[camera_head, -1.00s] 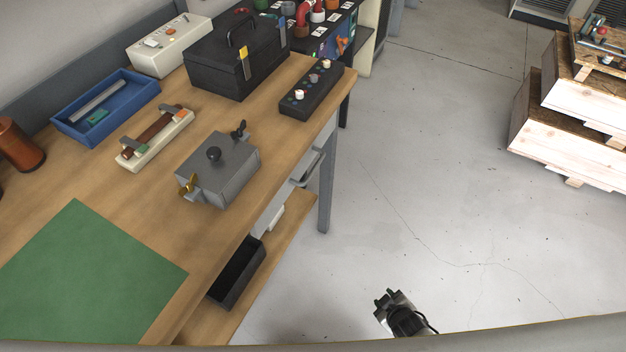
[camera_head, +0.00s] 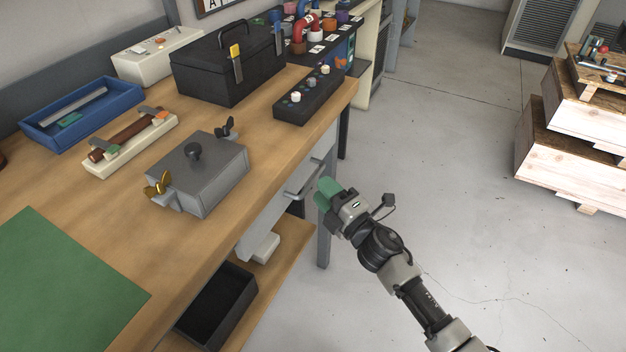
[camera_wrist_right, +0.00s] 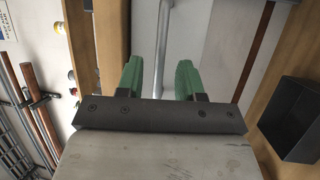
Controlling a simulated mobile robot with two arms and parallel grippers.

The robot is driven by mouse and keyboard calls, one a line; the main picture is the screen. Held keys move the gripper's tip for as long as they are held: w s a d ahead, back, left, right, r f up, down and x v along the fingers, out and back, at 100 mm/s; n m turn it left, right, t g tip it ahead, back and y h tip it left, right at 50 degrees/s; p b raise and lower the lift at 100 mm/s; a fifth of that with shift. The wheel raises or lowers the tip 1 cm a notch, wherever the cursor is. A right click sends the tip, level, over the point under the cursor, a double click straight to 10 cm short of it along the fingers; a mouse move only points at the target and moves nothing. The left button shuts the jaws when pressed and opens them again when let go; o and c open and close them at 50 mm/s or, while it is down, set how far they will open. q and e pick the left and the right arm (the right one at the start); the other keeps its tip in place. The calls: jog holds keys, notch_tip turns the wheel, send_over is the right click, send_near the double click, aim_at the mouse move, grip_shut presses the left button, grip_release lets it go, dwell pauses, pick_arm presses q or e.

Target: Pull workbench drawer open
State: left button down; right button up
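The workbench drawer (camera_head: 268,213) is a light grey front under the wooden top, and it looks closed. Its grey bar handle (camera_head: 305,181) sticks out toward the aisle. My right gripper (camera_head: 324,191) has green fingers and is just to the right of the handle, pointing at it. In the right wrist view the two green fingers of my right gripper (camera_wrist_right: 159,68) are spread apart. The handle bar (camera_wrist_right: 168,40) runs lengthwise in the gap between them, and I cannot tell how deep it sits. My left gripper is not in view.
The workbench top (camera_head: 265,150) holds a grey box (camera_head: 205,170), a black toolbox (camera_head: 225,75) and a black button box (camera_head: 308,100) near its edge. A dark open bin (camera_head: 222,305) is on the lower shelf (camera_head: 285,245). The floor to the right is clear up to wooden crates (camera_head: 570,150).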

aim_at(313, 178)
jog(key=shift+x, duration=2.1)
jog(key=shift+c, duration=0.5)
grip_shut()
